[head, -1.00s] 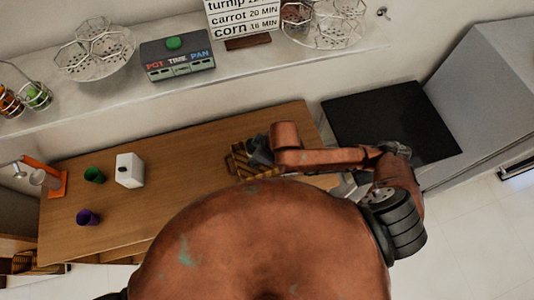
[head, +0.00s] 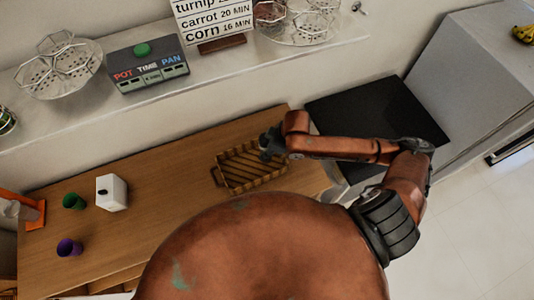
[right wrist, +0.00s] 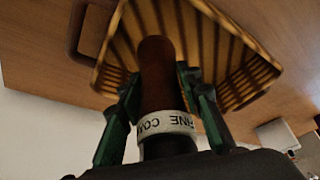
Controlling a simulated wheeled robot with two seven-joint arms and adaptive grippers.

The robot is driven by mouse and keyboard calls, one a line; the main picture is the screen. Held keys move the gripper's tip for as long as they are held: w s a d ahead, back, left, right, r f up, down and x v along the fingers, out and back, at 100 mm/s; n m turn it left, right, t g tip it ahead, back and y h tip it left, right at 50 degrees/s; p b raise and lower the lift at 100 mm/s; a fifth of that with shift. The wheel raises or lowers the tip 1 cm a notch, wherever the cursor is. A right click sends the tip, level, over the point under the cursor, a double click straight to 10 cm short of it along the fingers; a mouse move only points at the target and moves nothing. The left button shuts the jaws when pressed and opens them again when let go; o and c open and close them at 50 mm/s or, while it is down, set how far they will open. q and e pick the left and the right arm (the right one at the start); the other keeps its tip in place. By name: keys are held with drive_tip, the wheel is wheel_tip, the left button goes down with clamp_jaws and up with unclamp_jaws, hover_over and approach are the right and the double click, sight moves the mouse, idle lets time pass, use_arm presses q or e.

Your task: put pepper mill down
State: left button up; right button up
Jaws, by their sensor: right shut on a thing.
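The pepper mill (right wrist: 160,58) is a dark brown cylinder with a rounded end and a white lettered ring. In the right wrist view it is between the green fingers of my right gripper (right wrist: 161,85), which is shut on it. In the head view my right gripper (head: 268,148) is over the upper right part of a slatted wooden basket (head: 238,168); the mill cannot be made out there. The basket (right wrist: 235,45) lies behind the mill in the wrist view. I cannot tell whether the mill touches it. My left gripper is not in view.
The wooden counter (head: 160,200) holds a white box (head: 112,193), a green cup (head: 74,201) and a purple cup (head: 69,247) to the left. A black slab (head: 375,115) is at the right. A shelf (head: 180,85) runs behind. The counter between box and basket is clear.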

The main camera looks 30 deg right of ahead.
drive_tip(key=shift+d+f, duration=0.15)
drive_tip(key=shift+f, duration=1.5)
drive_tip(key=o, duration=1.3)
drive_tip(key=shift+f, duration=0.1)
drive_tip(key=v, duration=1.2)
drive_tip(key=shift+p, duration=0.45)
